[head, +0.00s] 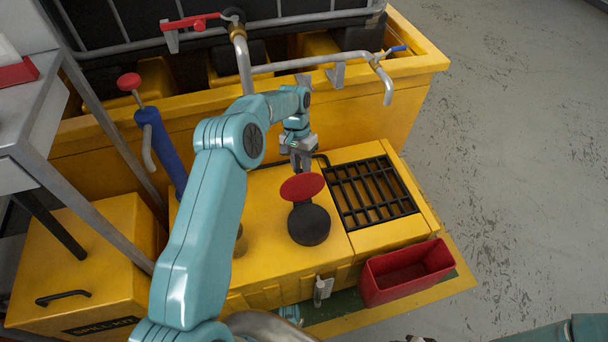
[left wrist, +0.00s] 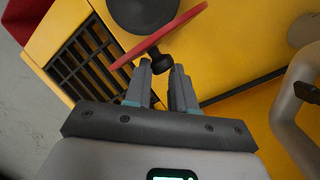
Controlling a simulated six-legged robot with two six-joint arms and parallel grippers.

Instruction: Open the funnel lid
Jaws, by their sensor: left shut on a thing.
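The red funnel lid (head: 302,187) is a round disc, tilted up on the side of the black funnel (head: 309,225) nearer my left gripper. The round black funnel sits on top of the yellow box. My left gripper (head: 301,160) is just behind the lid and shut on its black knob (left wrist: 162,63). In the left wrist view the red lid (left wrist: 160,36) shows nearly edge-on, apart from the black funnel top (left wrist: 143,10) beyond it. The hinge is hidden. My right gripper does not show; only part of that arm is at the lower right.
A black grate (head: 372,192) lies right of the funnel. A red bin (head: 407,272) stands at the front right. A pipe with a blue-handled tap (head: 380,65) hangs over the back. A blue pump (head: 160,145) stands left. The grey floor at right is clear.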

